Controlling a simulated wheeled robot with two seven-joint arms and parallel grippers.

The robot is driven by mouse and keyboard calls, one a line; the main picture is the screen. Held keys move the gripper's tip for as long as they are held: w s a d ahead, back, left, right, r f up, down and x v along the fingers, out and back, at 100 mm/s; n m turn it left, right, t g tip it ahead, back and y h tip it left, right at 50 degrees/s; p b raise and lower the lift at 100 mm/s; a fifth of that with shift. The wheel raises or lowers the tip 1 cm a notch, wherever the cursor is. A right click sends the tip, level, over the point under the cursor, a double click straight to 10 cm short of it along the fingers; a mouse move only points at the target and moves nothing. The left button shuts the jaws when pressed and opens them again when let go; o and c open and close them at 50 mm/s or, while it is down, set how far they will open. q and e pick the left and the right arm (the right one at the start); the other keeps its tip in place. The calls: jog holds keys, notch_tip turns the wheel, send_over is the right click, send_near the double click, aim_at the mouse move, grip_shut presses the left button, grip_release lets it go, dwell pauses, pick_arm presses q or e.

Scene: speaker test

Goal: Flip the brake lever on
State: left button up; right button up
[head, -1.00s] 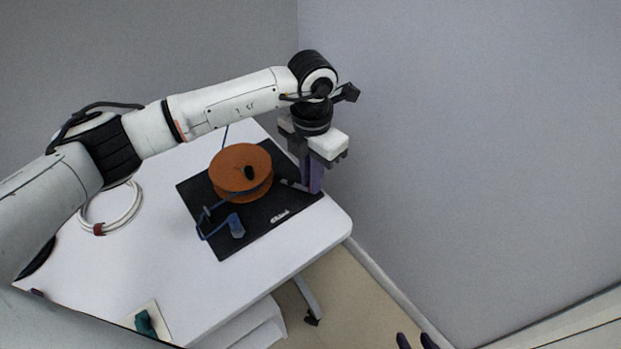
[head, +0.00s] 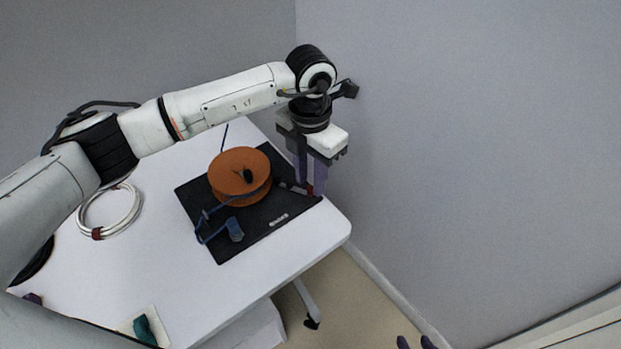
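An orange spool (head: 228,190) sits on a black mat (head: 262,225) on the white table. Contact cannot be told, and the fingers partly hide the lever. My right gripper (head: 416,342) shows only as two separated dark purple fingertips at the bottom edge, away from the table.
A blue bent part (head: 235,230) lies on the mat in front of the spool. A white cable coil (head: 108,212) lies at the left of the table (head: 170,270). A teal object (head: 144,330) is at the near edge. A grey wall (head: 460,150) stands close on the right.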

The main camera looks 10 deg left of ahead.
aim_at(311, 186)
pick_arm(q)
notch_tip(311, 186, up, 9)
dwell(0.3)
dwell(0.4)
